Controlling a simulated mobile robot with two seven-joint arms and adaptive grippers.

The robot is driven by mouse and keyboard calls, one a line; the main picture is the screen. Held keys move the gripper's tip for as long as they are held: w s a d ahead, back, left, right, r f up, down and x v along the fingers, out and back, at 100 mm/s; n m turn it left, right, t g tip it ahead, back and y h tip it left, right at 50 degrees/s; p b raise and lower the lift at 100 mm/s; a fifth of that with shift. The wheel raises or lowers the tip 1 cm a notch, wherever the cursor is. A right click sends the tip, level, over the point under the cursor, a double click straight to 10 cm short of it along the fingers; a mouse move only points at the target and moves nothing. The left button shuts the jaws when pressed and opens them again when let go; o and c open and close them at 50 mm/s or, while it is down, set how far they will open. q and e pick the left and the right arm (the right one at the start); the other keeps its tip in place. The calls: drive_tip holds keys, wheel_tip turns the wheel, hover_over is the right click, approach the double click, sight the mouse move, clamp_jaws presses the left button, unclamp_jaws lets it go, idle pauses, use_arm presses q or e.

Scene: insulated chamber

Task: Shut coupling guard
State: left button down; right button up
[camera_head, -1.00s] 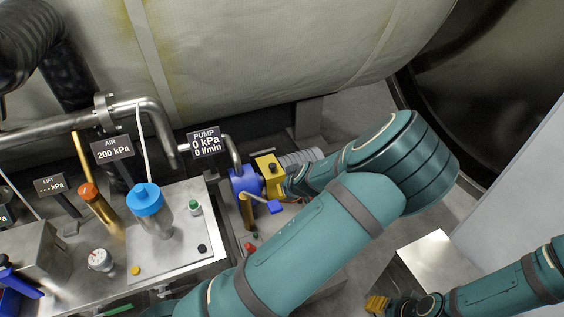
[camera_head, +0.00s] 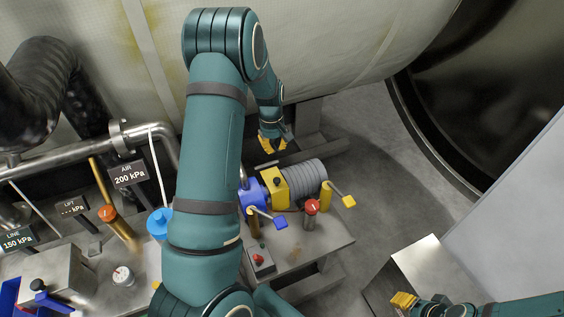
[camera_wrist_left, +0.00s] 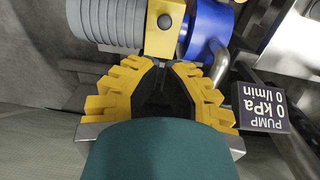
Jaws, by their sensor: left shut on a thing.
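The yellow coupling guard (camera_head: 274,184), with a black knob on top, sits between the blue pump (camera_head: 250,194) and the grey ribbed motor (camera_head: 308,179). It also shows in the left wrist view (camera_wrist_left: 163,28). My left gripper (camera_head: 271,147) is behind the guard, on its far side. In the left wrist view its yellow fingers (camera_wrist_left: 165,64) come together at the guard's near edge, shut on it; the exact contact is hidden. My right gripper (camera_head: 403,301) is at the lower right, away from the guard; its jaw opening is unclear.
Valves with blue (camera_head: 280,221) and yellow (camera_head: 348,201) levers and a red-topped post (camera_head: 311,207) stand in front of the pump set. The PUMP sign (camera_wrist_left: 263,107) is close beside my left gripper. Clear floor lies to the right.

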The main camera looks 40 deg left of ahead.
sight(277, 178)
use_arm(q)
drive_tip(key=f, duration=1.4)
drive_tip(key=shift+w+d+b, duration=0.15)
drive_tip(key=shift+d+b, duration=0.15)
drive_tip(key=shift+d, duration=0.1)
drive_tip(key=shift+d+f+b, duration=0.1)
drive_tip(key=shift+f+b, duration=0.5)
drive_tip(key=shift+b, duration=0.05)
drive_tip(key=shift+r, duration=0.1)
wheel_tip(277, 178, up, 5)
drive_tip(key=p, duration=0.3)
drive_tip(key=shift+f, duration=0.2)
wheel_tip(277, 178, up, 9)
drive_tip(key=s, duration=0.1)
drive_tip(key=shift+d+r, duration=0.15)
drive_tip(key=shift+r, duration=0.05)
